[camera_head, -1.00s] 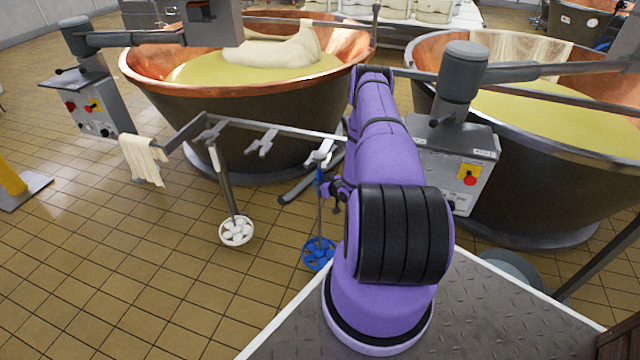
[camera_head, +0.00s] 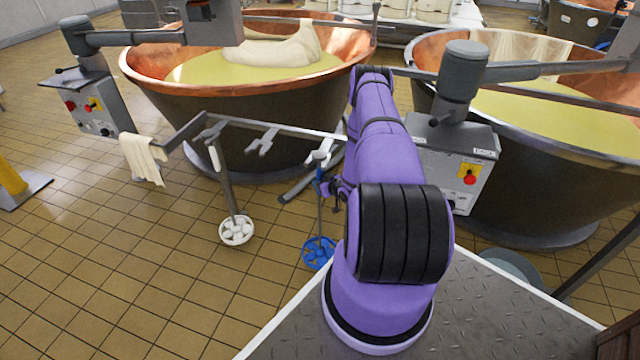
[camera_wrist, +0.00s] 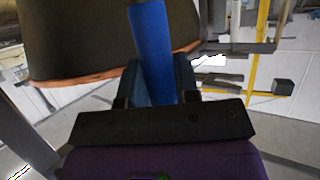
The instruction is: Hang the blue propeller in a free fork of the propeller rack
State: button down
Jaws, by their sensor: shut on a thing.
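The blue propeller (camera_head: 319,252) hangs upright, its blue bladed disc low above the tiled floor and its shaft rising to the right end of the rack. My gripper (camera_head: 328,188) is at the upper part of the shaft, partly hidden by my arm. In the wrist view the blue handle (camera_wrist: 152,45) stands between the two fingers of my gripper (camera_wrist: 158,85), which are shut on it. The propeller rack (camera_head: 270,127) is a grey bar with several forks. The handle top is at or close to the right fork (camera_head: 320,154); I cannot tell whether it is seated. The middle fork (camera_head: 263,143) is empty.
A white propeller (camera_head: 236,230) hangs in the left fork. A pale cloth (camera_head: 143,158) hangs at the rack's left end. A copper vat (camera_head: 250,120) stands behind the rack, and a control box (camera_head: 455,160) stands right of my arm.

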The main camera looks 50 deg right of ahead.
jog(key=shift+d, duration=0.1)
jog(key=c, duration=0.8)
grip_release()
